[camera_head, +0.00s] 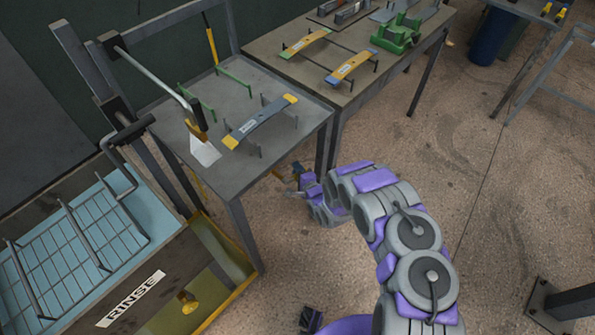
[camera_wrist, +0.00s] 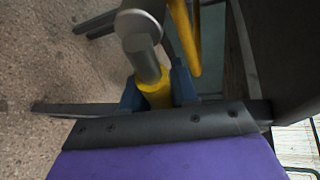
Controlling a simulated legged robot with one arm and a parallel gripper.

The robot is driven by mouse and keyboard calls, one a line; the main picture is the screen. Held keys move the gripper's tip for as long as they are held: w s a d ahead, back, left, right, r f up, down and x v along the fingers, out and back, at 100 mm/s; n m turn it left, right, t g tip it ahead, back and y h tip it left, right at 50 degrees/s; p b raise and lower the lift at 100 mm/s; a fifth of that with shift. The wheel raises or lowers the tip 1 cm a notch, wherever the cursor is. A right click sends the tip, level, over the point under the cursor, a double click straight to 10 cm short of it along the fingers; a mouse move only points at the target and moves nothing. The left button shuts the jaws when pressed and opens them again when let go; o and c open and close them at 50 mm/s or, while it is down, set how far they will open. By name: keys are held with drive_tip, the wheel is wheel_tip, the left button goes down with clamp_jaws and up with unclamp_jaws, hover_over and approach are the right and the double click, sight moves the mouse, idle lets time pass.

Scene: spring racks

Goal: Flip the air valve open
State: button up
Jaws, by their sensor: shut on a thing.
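My gripper (camera_wrist: 158,95) has its blue finger pads shut on a yellow lever (camera_wrist: 155,92), which I take to be the air valve's handle. A grey shaft with a round grey end (camera_wrist: 138,24) extends from it. In the head view my gripper (camera_head: 290,184) is low beside the front right side of the grey table (camera_head: 172,108). Small orange-yellow parts (camera_head: 279,173) show there, but the valve is too small and covered to tell its position.
A leaf spring (camera_head: 262,121) rests on pegs on the grey table. A second table (camera_head: 277,67) behind holds more springs and a green fixture (camera_head: 397,35). The rinse tank (camera_head: 135,299) stands at the lower left.

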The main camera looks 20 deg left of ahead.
drive_tip(key=shift+d+f, duration=0.1)
drive_tip(key=shift+d, duration=0.05)
clamp_jaws()
drive_tip(key=shift+w+d+r+n+t+p, duration=0.15)
drive_tip(key=shift+r+n+t+p, duration=0.6)
drive_tip(key=shift+p, duration=0.9)
drive_tip(key=shift+o, duration=2.3)
unclamp_jaws()
drive_tip(key=o, duration=0.4)
drive_tip(key=shift+d+r, duration=0.15)
drive_tip(key=shift+r, duration=0.05)
